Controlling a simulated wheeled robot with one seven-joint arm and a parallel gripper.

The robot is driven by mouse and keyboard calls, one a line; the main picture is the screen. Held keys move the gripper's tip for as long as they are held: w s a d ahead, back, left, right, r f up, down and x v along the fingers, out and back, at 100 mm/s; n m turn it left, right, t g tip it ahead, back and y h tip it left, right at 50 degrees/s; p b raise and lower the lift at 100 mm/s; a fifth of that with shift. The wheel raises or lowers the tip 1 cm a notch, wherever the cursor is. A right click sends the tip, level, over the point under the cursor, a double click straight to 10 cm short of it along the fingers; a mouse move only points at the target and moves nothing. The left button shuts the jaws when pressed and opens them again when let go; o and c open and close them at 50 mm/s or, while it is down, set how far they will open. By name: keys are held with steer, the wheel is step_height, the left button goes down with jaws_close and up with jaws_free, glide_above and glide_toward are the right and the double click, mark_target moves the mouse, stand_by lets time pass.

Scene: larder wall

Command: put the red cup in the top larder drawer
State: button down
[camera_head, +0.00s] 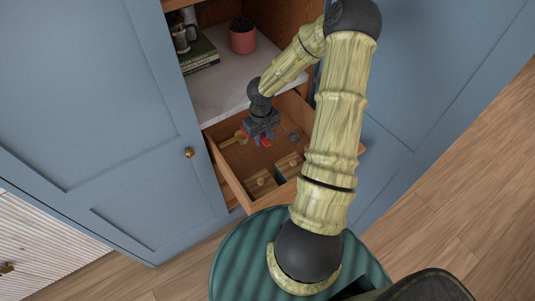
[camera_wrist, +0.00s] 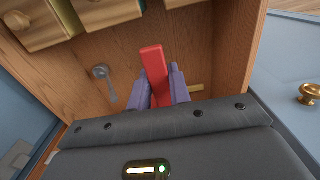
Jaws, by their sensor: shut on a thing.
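The top larder drawer (camera_head: 229,174) is pulled open below the marble shelf, and its wooden inside fills much of the wrist view (camera_wrist: 220,50). My gripper (camera_head: 258,139) reaches down over or into it. In the wrist view its purple fingers (camera_wrist: 162,88) are shut on a red thing (camera_wrist: 154,68), taken as the red cup. Only a narrow, straight red part shows between and beyond the fingers; no bowl shape is clear. Red also shows at the fingertips in the head view (camera_head: 265,142). I cannot tell whether it touches the drawer floor.
Wooden boxes (camera_head: 262,183) sit at the drawer's near end. A grey spoon-like thing (camera_wrist: 104,78) and a yellowish utensil (camera_head: 236,139) lie in the drawer. The shelf above holds a potted plant (camera_head: 243,38) and books (camera_head: 200,57). Blue doors flank the opening.

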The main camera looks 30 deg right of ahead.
step_height(320, 180, down, 14)
steer(key=b, duration=0.4)
steer(key=shift+f, duration=0.1)
steer(key=shift+f+b, duration=1)
steer(key=shift+f, duration=1)
steer(key=c, duration=1.3)
jaws_free()
